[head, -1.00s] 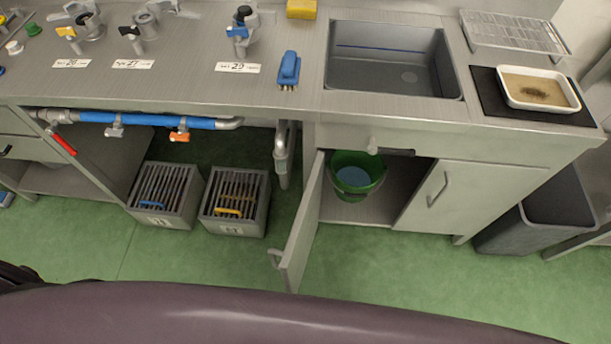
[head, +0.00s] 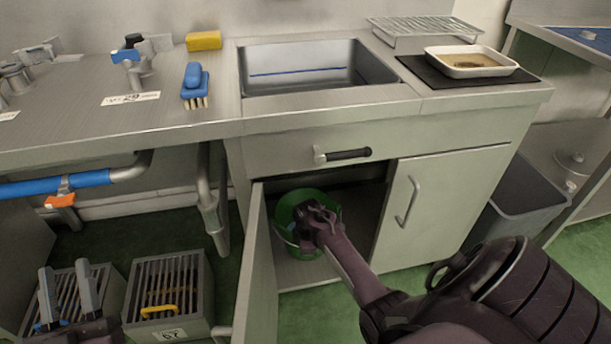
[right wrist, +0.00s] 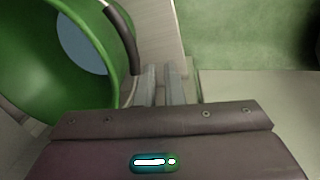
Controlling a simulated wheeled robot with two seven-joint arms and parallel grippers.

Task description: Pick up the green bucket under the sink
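The green bucket (head: 284,212) stands on the floor of the cabinet under the sink (head: 315,72), behind the open left door (head: 258,260). My right gripper (head: 308,222) reaches in over the bucket and hides part of it. In the right wrist view the bucket (right wrist: 95,80) is at the left, with a bluish inside and a dark handle grip (right wrist: 122,38). The right fingers (right wrist: 162,85) are slightly apart with nothing visible between them; the grip lies just left of them. My left gripper (head: 68,293) is open and empty at the lower left, in front of the crates.
The right cabinet door (head: 440,205) is closed. Two grated crates (head: 170,285) stand on the floor at the left. A grey bin (head: 515,205) stands right of the cabinet. A black bar handle (head: 348,154) sticks out above the opening. Pipes (head: 210,195) run down beside the cabinet.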

